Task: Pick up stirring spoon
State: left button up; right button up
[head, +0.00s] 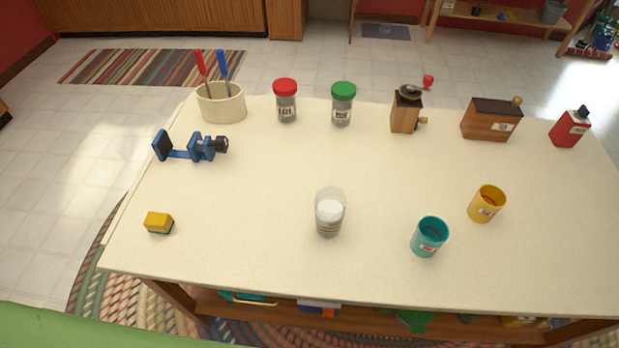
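Two long-handled utensils, one with a red handle (200,66) and one with a blue handle (223,67), stand upright in a cream crock (222,106) at the back left of the table. Their lower ends are hidden inside the crock, so I cannot tell which one is a stirring spoon. No other spoon is visible on the table. Neither my left nor my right gripper shows in the head view.
The cream table (250,190) holds a red-lidded jar (286,104), a green-lidded jar (343,107), a grinder (405,112), a wooden box (490,120), a red bottle (569,129), a blue clamp (190,148), a yellow block (158,223), a glass (329,213), a teal cup (429,237) and a yellow cup (486,204). The left-centre is clear.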

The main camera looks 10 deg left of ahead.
aim_at(197, 53)
jog(key=k+j, duration=0.1)
jog(key=j, duration=0.3)
jog(key=k+j+z, duration=0.1)
jog(key=j, duration=0.3)
jog(key=k+j, duration=0.1)
jog(key=j, duration=0.25)
jog(key=k+j+z, duration=0.1)
jog(key=j, duration=0.3)
jog(key=j+z, duration=0.15)
jog(key=j, duration=0.5)
jog(key=j+z, duration=0.15)
jog(key=j, duration=0.45)
jog(key=k+j+z, duration=0.15)
jog(key=j, duration=0.5)
jog(key=k+j+z, duration=0.1)
jog(key=j, duration=0.5)
